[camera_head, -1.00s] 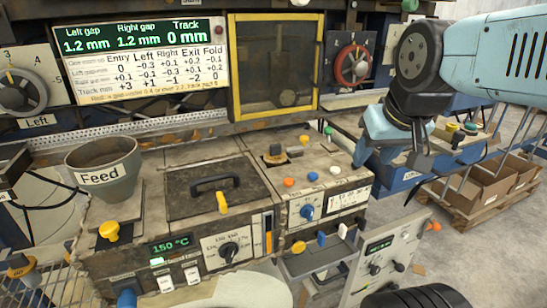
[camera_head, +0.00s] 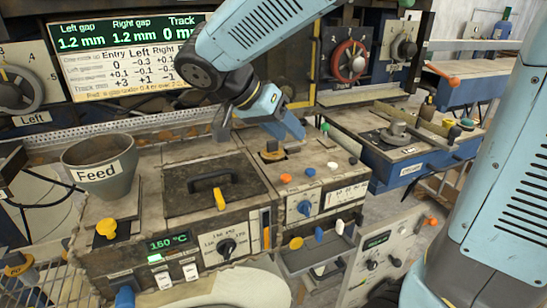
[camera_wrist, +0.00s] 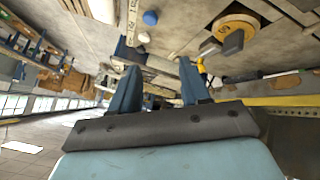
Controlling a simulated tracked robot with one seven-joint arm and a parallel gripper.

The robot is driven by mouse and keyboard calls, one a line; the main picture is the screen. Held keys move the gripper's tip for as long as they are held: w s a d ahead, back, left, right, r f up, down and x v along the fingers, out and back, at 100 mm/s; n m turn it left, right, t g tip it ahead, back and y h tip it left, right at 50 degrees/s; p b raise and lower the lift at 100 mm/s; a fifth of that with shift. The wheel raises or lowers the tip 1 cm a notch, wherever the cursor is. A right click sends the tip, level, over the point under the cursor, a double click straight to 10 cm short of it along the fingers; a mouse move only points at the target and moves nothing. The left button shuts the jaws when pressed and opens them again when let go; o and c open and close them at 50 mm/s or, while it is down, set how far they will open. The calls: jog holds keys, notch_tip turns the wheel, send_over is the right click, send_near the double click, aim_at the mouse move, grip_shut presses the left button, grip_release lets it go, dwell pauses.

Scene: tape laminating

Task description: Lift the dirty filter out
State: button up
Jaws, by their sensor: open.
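My gripper (camera_head: 288,127) is open and empty, above the right part of the machine's top. In the wrist view its two blue fingers (camera_wrist: 158,80) stand apart with nothing between them. A round brass-coloured piece with a dark grey grip (camera_head: 271,152) sits in the machine top below and left of the gripper. It also shows at the upper right of the wrist view (camera_wrist: 238,28), outside the fingers. I cannot tell whether it is the dirty filter. A dark lid with a black handle (camera_head: 214,182) lies flat on the machine, left of the gripper, with a yellow latch at its front.
A grey feed hopper (camera_head: 100,165) stands at the left. Orange, blue and white buttons (camera_head: 309,172) sit right of the brass piece. A heater panel reading 150 °C (camera_head: 168,243) is at the front. A display board (camera_head: 125,60) stands behind. A side bench (camera_head: 400,145) lies to the right.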

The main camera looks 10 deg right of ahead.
jog(key=w+a+m+t+h, duration=0.1)
jog(key=a, duration=0.3)
jog(key=w+a+m+t+h, duration=0.1)
jog(key=a, duration=0.3)
jog(key=a+f+m+t, duration=0.1)
jog(key=a+m, duration=0.1)
jog(key=a, duration=0.2)
jog(key=shift+w+h, duration=0.4)
send_near(270, 141)
jog(key=x, duration=0.3)
jog(key=shift+s+d+f, duration=0.2)
jog(key=shift+d, duration=0.05)
jog(key=shift+w+x, duration=0.25)
jog(key=shift+x, duration=2.3)
jog(key=shift+a+r, duration=0.1)
jog(key=shift+c, duration=0.4)
grip_shut()
